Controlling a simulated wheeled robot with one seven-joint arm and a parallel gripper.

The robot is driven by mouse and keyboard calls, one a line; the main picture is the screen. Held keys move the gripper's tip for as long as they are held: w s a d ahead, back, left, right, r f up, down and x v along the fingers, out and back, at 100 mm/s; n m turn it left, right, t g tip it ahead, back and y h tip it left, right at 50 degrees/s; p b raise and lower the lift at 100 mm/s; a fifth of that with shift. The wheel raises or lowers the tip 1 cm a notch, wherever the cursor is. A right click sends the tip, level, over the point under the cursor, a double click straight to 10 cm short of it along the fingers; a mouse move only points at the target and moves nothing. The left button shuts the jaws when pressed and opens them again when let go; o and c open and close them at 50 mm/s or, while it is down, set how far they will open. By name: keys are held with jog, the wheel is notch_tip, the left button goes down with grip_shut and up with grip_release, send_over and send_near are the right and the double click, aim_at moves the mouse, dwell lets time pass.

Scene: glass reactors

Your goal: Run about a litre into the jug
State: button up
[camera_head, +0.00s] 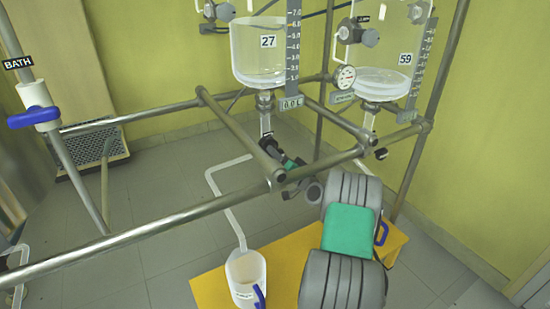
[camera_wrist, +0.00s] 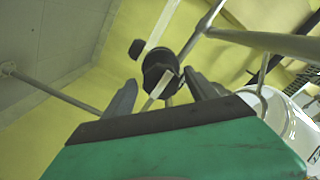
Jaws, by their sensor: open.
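The jug (camera_head: 246,280), translucent with a blue handle, stands on a yellow stand. A pale outlet pipe (camera_head: 222,190) runs from below glass vessel 27 (camera_head: 258,50) down to the jug's mouth. My gripper (camera_head: 273,153) is at this valve, partly hidden behind the frame bars in the head view. In the wrist view, my open fingers (camera_wrist: 160,92) stand either side of the knob, which is just ahead of their tips. I cannot tell whether they touch it, or whether liquid runs.
Steel frame bars (camera_head: 150,224) cross in front of the valve. Vessel 59 (camera_head: 382,85) hangs to the right, with a round gauge (camera_head: 344,77) between the vessels. The yellow stand (camera_head: 287,262) lies under my arm. A blue BATH valve handle (camera_head: 34,117) is at left.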

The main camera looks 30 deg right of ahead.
jog(key=shift+w, duration=0.5)
jog(key=shift+a, duration=0.1)
jog(key=c, duration=1.4)
jog(key=shift+a+f, duration=0.1)
